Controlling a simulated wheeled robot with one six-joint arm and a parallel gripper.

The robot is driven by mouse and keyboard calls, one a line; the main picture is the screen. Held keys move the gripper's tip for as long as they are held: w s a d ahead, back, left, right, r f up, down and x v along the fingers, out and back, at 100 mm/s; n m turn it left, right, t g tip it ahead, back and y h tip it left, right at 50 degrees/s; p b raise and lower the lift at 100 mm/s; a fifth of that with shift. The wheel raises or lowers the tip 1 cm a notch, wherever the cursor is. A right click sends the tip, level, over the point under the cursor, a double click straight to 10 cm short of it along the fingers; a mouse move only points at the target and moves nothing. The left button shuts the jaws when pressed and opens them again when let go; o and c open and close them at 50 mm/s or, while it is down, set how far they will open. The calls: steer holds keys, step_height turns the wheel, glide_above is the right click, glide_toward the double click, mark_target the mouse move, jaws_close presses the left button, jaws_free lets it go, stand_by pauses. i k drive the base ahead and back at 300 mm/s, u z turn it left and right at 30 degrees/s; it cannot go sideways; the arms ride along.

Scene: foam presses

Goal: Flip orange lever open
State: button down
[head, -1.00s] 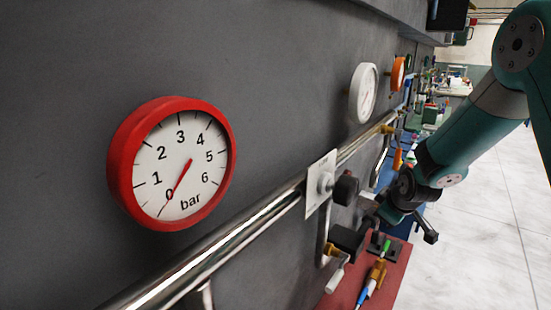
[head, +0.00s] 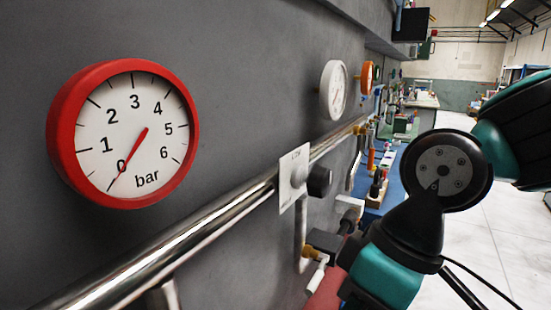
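A small orange upright handle (head: 371,158), which looks like the orange lever, shows beyond the near pipe fittings, left of my arm. It is small and far, so its exact position is hard to read. My arm comes in from the right, and its teal wrist part (head: 385,280) is low in the picture, nearer to me and to the right of the orange handle. My gripper's fingers do not show; they are below the picture or hidden behind the wrist. No contact between my arm and the orange handle is visible.
A grey panel carries a red-rimmed gauge (head: 125,135) reading near 0, a white gauge (head: 333,90) and an orange-rimmed gauge (head: 367,78). A steel pipe (head: 215,222) runs along it. A black knob (head: 319,181) and a white lever (head: 316,278) stick out. Open floor lies right.

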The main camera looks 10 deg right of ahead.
mark_target(371, 150)
steer(key=k, duration=0.5)
steer(key=z, duration=0.9)
steer(key=i, duration=0.95)
steer(key=u, duration=1.15)
